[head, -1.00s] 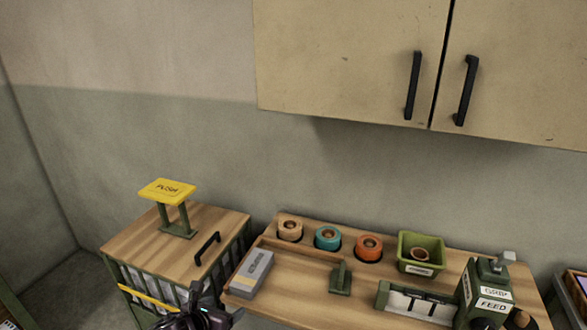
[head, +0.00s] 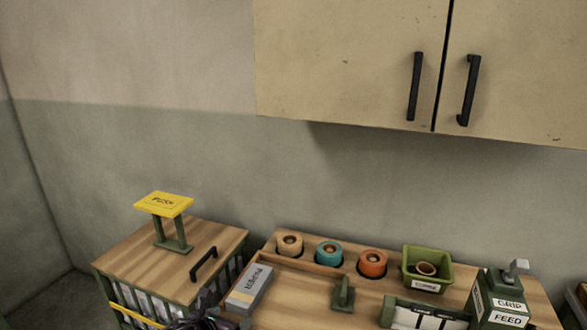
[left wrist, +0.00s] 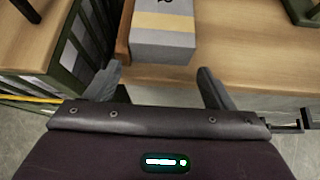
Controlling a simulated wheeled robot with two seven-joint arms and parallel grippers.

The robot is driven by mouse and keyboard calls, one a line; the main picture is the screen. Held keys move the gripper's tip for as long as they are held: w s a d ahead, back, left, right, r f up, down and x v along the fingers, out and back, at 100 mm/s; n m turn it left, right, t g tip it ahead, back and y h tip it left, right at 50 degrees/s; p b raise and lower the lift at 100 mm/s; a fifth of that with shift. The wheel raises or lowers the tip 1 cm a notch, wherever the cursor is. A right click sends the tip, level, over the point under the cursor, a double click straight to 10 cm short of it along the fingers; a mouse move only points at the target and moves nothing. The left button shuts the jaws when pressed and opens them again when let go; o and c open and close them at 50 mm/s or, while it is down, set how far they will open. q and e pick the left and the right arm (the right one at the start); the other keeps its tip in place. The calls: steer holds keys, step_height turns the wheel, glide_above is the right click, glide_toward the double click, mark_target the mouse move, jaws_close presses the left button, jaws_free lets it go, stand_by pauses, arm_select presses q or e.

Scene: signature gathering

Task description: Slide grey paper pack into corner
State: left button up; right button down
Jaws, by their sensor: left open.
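The grey paper pack (head: 249,289) lies on the left part of the wooden workbench (head: 296,294), close to a low wooden rail along its left and back. In the left wrist view the pack (left wrist: 163,45) shows its grey near end and a tan band on top, beside the wooden rail (left wrist: 124,38). My left gripper (left wrist: 160,84) is open and empty, its two fingers spread on either side of the pack's near end and a little short of it. In the head view the left gripper is mostly cut off at the bottom edge. My right gripper is not seen.
Tan, teal and orange rolls (head: 330,251) and a green bin (head: 427,267) line the bench's back. A small green stand (head: 343,294) is right of the pack. A slatted cabinet with a yellow push plate (head: 164,204) stands to the left, across a narrow gap.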

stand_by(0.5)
arm_select(q)
steer(key=shift+s+a+p, duration=0.3)
steer(key=shift+s+a, duration=0.05)
steer(key=shift+s, duration=0.55)
steer(key=s+a+p, duration=0.1)
steer(key=s+a, duration=0.1)
steer(key=s, duration=0.5)
steer(key=shift+a, duration=0.3)
